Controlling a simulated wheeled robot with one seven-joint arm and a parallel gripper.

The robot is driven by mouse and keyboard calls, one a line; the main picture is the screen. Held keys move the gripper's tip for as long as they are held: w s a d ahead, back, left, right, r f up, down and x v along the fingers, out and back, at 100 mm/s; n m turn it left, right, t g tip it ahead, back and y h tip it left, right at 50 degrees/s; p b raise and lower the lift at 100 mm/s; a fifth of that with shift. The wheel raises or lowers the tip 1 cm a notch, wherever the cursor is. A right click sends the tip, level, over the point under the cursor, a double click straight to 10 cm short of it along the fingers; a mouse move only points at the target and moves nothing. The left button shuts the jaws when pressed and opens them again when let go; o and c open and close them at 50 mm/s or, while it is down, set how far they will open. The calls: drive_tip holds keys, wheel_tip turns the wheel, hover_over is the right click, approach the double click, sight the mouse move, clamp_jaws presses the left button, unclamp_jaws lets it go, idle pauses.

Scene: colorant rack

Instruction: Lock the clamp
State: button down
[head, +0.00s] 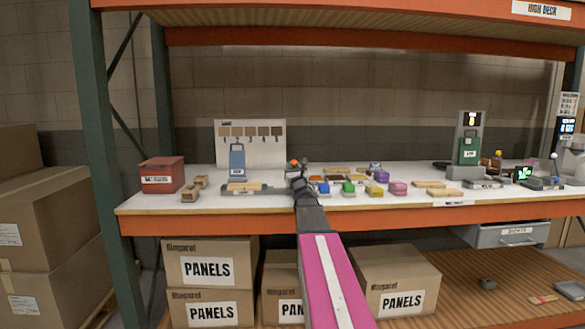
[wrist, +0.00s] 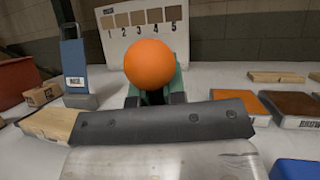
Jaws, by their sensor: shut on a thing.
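The clamp (wrist: 165,123) shows in the wrist view as a long dark bar with several rivets, lying across a pale metal plate (wrist: 160,162). A round orange knob (wrist: 155,64) stands just behind the bar; it also shows in the head view (head: 294,162). My gripper (wrist: 155,92) has its greenish fingers on both sides of the knob's lower part and is shut on it. The knob hides the contact. A light wooden piece (wrist: 50,123) reaches out from the bar's left end. In the head view my arm hides part of the clamp. I cannot tell whether the clamp is locked.
A blue tagged block (wrist: 73,60) stands left, near a red box (head: 162,175). A board numbered with swatches (head: 251,143) stands behind. Several coloured blocks (head: 398,187) lie to the right. The upper orange shelf beam (head: 330,38) is well above the worktop.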

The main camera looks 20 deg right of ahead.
drive_tip(key=shift+s+r, duration=0.15)
drive_tip(key=shift+r, duration=0.1)
drive_tip(key=c, duration=1.2)
unclamp_jaws()
drive_tip(key=shift+s+r, duration=0.1)
drive_tip(key=shift+f, duration=0.2)
drive_tip(key=v, duration=0.7)
drive_tip(key=shift+s+f, duration=0.1)
drive_tip(key=shift+s, duration=0.1)
